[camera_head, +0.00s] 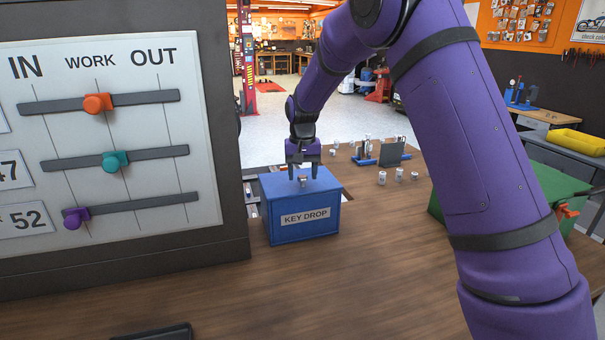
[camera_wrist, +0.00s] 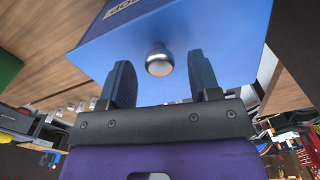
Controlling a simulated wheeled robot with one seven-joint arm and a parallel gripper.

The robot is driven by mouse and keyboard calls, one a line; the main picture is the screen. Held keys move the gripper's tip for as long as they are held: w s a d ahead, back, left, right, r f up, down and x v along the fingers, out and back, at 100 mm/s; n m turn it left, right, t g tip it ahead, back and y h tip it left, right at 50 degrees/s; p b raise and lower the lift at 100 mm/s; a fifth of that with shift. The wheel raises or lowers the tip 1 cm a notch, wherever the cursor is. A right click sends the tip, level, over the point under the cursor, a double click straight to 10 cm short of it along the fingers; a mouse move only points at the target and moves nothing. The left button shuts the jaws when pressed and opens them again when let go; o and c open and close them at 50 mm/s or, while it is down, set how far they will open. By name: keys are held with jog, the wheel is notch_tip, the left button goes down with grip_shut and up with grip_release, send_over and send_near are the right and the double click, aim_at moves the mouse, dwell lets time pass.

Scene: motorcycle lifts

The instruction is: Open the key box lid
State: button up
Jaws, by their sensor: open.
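The key box (camera_head: 305,221) is a blue box labelled "KEY DROP" on the wooden bench. Its blue lid (camera_head: 272,186) lies flat on top and looks closed. A small round metal knob (camera_wrist: 159,60) stands on the lid. My gripper (camera_head: 303,174) is over the lid, pointing down, with its two fingers apart. In the wrist view the open fingers of my gripper (camera_wrist: 164,80) stand to either side of the knob, which shows a little beyond the line between the fingertips. I cannot tell whether a finger touches the lid.
Several small metal cylinders (camera_head: 382,177) and a blue stand (camera_head: 380,158) are behind and right of the box. A green case (camera_head: 540,185) is at the right. The bench front (camera_head: 330,290) is mostly clear.

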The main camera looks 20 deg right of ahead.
jog(key=shift+f, duration=0.15)
grip_shut()
